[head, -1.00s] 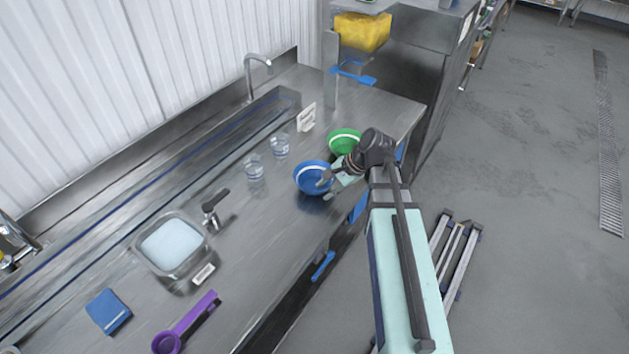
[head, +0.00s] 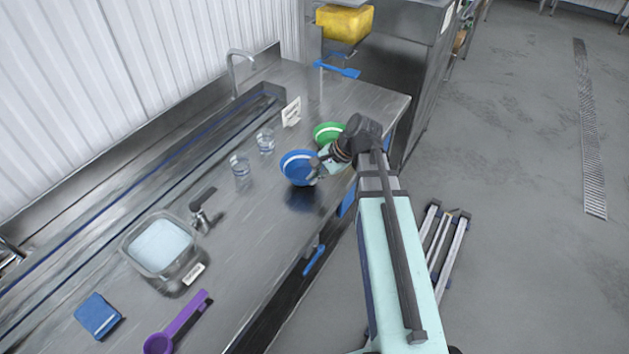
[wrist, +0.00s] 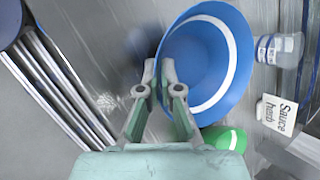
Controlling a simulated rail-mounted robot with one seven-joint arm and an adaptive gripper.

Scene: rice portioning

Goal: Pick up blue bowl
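The blue bowl (head: 293,174) with a white stripe is in my gripper (head: 316,169) above the steel counter, with a dark shadow on the counter below it. In the wrist view the blue bowl (wrist: 190,62) fills the upper middle. My gripper (wrist: 159,75) is shut on its rim there, one finger on the inner side and one outside. The bowl's underside is hidden.
A green bowl (head: 326,129) is close behind the blue one. Two clear cups (head: 265,141) and a white label card (head: 291,112) stand to the left. A clear tub (head: 130,250), a purple scoop (head: 185,318) and a blue sponge (head: 98,315) lie nearer on the counter (head: 245,245).

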